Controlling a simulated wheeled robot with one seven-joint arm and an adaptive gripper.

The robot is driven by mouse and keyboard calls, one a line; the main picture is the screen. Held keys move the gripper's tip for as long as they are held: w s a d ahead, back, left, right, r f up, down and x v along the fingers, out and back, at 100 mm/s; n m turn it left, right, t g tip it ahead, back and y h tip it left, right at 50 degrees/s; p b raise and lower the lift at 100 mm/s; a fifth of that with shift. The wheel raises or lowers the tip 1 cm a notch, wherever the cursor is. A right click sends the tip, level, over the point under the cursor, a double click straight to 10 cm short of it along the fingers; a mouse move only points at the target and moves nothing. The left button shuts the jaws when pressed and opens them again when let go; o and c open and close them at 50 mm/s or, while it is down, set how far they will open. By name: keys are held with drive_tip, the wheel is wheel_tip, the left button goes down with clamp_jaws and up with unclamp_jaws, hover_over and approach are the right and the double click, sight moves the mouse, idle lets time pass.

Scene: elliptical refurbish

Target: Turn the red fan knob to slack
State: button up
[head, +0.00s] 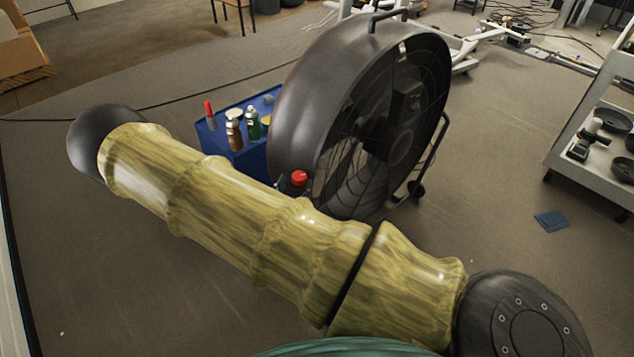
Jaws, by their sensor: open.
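The large black drum fan (300,95) stands on the floor at the upper middle of the head view, its grille facing right. The red fan knob (299,178) shows low on the fan's near side, just above the edge of my arm. Its top is visible; my arm hides what lies below it. I cannot tell how far it is turned. My arm crosses the view from lower right to upper left, in front of the fan's base. My gripper is not in view.
A blue box (222,142) with bottles and a red-topped item (209,110) on it stands left of the fan. A light cart (592,160) with dark parts is at right. A small blue flat item (551,221) lies on open floor. A black cable (130,111) runs across the left floor.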

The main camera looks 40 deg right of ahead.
drive_tip(key=v, duration=0.8)
drive_tip(key=s+a+f+n+g+y+p, duration=0.2)
drive_tip(key=s+y, duration=0.1)
drive_tip(key=s, duration=0.4)
drive_tip(key=s+a+f+n+g+y+p, duration=0.2)
drive_tip(key=s+f+n+g+y+p, duration=0.1)
drive_tip(key=s, duration=0.4)
drive_tip(key=s+a+f+n+g+y+p, duration=0.2)
drive_tip(key=s+f+g+y+p, duration=0.1)
drive_tip(key=s+y, duration=0.2)
drive_tip(key=shift+s+f, duration=0.25)
drive_tip(key=shift+s, duration=1.15)
drive_tip(key=shift+a, duration=0.15)
